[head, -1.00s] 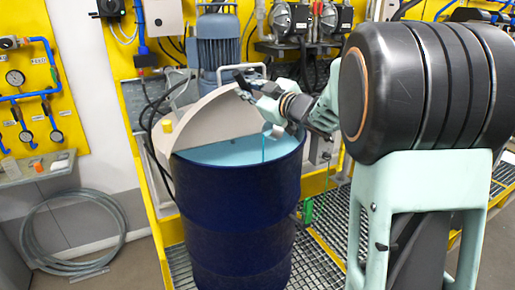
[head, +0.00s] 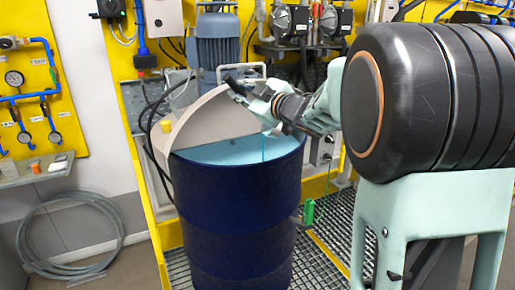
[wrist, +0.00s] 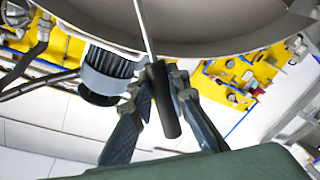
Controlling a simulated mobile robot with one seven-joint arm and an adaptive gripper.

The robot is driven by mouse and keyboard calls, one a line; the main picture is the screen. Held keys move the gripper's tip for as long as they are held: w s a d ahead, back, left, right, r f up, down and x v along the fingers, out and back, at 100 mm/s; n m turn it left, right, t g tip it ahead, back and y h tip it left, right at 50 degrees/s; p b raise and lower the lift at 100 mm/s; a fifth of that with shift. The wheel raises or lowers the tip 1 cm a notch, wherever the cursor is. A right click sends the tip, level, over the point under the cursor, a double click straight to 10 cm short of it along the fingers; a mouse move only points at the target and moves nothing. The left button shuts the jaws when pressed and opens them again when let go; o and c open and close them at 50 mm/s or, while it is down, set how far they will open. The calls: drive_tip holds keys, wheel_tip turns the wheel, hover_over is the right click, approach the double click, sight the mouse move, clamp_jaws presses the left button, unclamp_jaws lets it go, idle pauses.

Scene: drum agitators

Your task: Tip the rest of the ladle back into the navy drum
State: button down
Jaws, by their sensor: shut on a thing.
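The navy drum (head: 238,210) stands upright in the head view, its open front half showing light blue liquid (head: 225,150). My gripper (head: 262,100) is above the drum's right side. In the wrist view my gripper (wrist: 158,92) is shut on the ladle's black handle (wrist: 166,112), with a thin pale shaft running up from it. The handle's dark end (head: 236,87) sticks out left of the gripper in the head view. A thin blue stream (head: 264,148) falls from beneath the gripper into the drum. The ladle's cup is mostly hidden by my gripper.
A beige half cover (head: 205,122) with a handle closes the drum's back half. A blue-grey motor (head: 217,45) stands behind it. Pumps and a yellow panel are at the back. Grating (head: 320,245) lies around the drum; a coiled hose (head: 70,235) is at the left.

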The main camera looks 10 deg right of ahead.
drive_tip(key=shift+s+a+f+n+b, duration=0.25)
drive_tip(key=shift+a+f+n+b, duration=0.25)
drive_tip(key=shift+b, duration=0.35)
drive_tip(key=shift+s+a+f+n+b, duration=0.25)
drive_tip(key=shift+a+b, duration=0.35)
drive_tip(key=shift+b, duration=0.25)
drive_tip(key=shift+n, duration=0.85)
drive_tip(key=a+f+b, duration=0.1)
drive_tip(key=b, duration=0.1)
drive_tip(key=s+a+f+b, duration=0.1)
drive_tip(key=a+b, duration=0.1)
drive_tip(key=b, duration=0.1)
drive_tip(key=shift+s+a+f, duration=0.15)
drive_tip(key=shift+a+f, duration=0.05)
drive_tip(key=shift+f, duration=0.15)
drive_tip(key=shift+s+a+f+b, duration=0.1)
drive_tip(key=shift+a+f+b, duration=0.2)
drive_tip(key=shift+b, duration=0.2)
drive_tip(key=shift+n, duration=0.3)
drive_tip(key=shift+s+a+f+b, duration=0.1)
drive_tip(key=shift+a+f+b, duration=0.15)
drive_tip(key=shift+b, duration=0.25)
drive_tip(key=shift+s+a+f+n+h+b, duration=0.15)
drive_tip(key=shift+a+f+n+h+b, duration=0.2)
drive_tip(key=shift+f+n+b, duration=0.45)
drive_tip(key=shift+r+m, duration=0.15)
drive_tip(key=shift+m, duration=0.15)
